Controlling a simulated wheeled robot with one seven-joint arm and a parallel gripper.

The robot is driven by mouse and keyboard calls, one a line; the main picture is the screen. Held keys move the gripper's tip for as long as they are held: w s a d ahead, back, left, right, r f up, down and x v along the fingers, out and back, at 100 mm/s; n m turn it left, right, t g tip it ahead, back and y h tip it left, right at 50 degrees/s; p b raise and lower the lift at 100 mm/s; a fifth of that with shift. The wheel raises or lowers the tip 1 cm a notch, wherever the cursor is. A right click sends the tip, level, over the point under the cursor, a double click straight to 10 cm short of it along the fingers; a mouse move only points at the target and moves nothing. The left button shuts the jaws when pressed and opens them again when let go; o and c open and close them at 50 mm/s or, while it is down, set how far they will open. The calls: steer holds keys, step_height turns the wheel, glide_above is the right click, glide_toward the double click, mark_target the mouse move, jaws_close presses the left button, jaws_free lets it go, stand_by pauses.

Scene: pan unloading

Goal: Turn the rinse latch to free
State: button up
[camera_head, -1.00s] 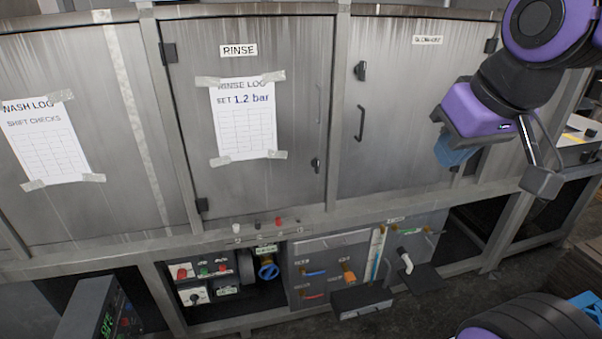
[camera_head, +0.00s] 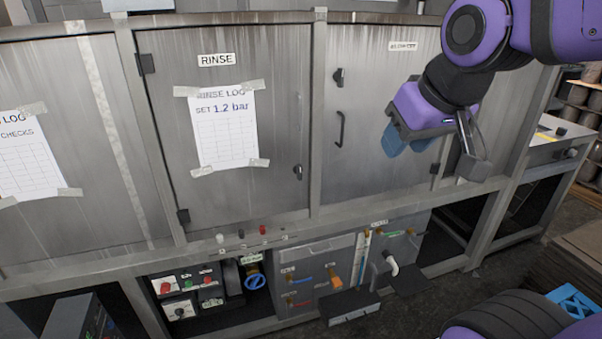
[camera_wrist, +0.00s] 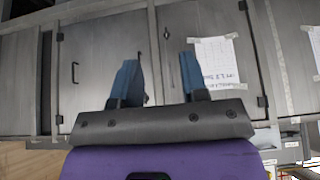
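The rinse latch (camera_head: 297,172) is a small dark handle low on the right edge of the grey RINSE door (camera_head: 270,110). It looks roughly upright in the head view. My gripper (camera_head: 408,143) is to the right of the latch, in front of the neighbouring door, and apart from the latch. In the wrist view its two blue fingers (camera_wrist: 158,62) are spread with nothing between them. The cabinet doors show beyond them; I cannot tell for sure which dark fitting there is the rinse latch.
A taped rinse log (camera_head: 224,130) hangs on the RINSE door. The door to the right has a dark latch (camera_head: 339,77) and a bar handle (camera_head: 340,128). Below are a ledge with small knobs (camera_head: 262,230), a blue valve wheel (camera_head: 255,280) and a white pipe handle (camera_head: 392,264).

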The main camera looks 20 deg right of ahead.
mark_target(301, 172)
steer(key=w+f+t, duration=0.2)
steer(key=w+f, duration=0.2)
steer(key=w, duration=0.6)
steer(key=w+f+t, duration=0.2)
steer(key=w+f, duration=0.1)
steer(key=w, duration=0.7)
steer(key=w+f+t, duration=0.2)
steer(key=w+f, duration=0.2)
steer(key=w, duration=0.6)
steer(key=w+d+f+t, duration=0.1)
steer(key=w+f+t, duration=0.25)
steer(key=f, duration=0.75)
steer(key=w+f+t, duration=0.3)
steer(key=w+f, duration=0.2)
steer(key=f, duration=0.6)
steer(key=shift+g+h, duration=0.25)
steer(key=shift+h, duration=0.05)
steer(key=w, duration=1)
steer(key=shift+w+d, duration=0.1)
steer(key=shift+d, duration=0.2)
jaws_close()
